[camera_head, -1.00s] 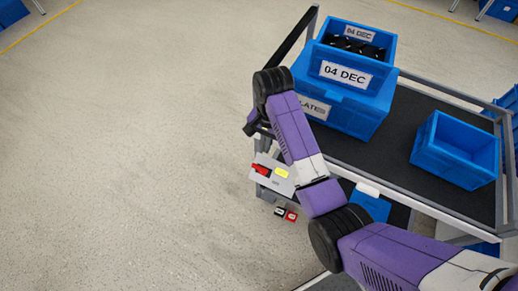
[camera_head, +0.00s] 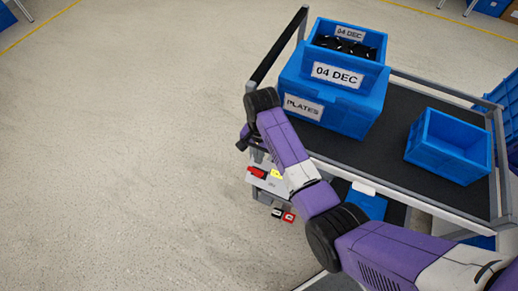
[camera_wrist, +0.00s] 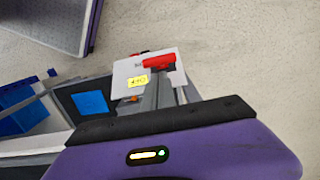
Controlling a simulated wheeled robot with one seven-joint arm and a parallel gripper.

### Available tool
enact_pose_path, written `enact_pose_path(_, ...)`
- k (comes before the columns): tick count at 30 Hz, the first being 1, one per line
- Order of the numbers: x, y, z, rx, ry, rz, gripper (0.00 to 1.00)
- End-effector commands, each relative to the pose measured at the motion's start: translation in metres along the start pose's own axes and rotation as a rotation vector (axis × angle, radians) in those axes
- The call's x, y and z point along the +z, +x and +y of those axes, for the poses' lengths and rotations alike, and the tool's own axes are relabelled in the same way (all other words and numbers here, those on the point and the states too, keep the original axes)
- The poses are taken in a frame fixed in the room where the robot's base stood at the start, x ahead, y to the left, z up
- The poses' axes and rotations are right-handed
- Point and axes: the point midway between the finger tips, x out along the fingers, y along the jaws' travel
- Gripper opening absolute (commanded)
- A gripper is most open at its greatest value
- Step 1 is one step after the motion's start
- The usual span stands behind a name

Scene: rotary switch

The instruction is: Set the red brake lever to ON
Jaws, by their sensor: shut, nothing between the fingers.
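The red brake lever (camera_head: 257,173) lies on a light grey plate (camera_head: 267,185) at the cart's near left corner, beside a yellow label (camera_head: 276,174). In the wrist view the red lever (camera_wrist: 158,63) lies across the plate's upper right, with the yellow label (camera_wrist: 137,81) below left of it. My gripper (camera_head: 242,139) is shut and empty, above and slightly left of the lever in the head view, apart from it as far as I can see. My wrist hides part of the cart corner. The lever's ON and OFF marks are too small to read.
The cart carries stacked blue crates (camera_head: 335,108) labelled PLATES and 04 DEC, close to my wrist, and an empty blue crate (camera_head: 450,146) at right. Small red (camera_head: 289,217) and black (camera_head: 277,212) parts sit below the plate. The floor at left is clear.

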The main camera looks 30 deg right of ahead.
Motion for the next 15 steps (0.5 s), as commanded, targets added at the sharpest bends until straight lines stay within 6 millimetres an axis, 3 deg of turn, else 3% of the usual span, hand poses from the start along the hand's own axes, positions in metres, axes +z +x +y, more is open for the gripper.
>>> enact_pose_path(6,0.000,0.024,0.000,0.000,0.000,0.000,0.00)
enact_pose_path(15,0.000,0.029,0.000,-0.001,0.000,0.000,0.00)
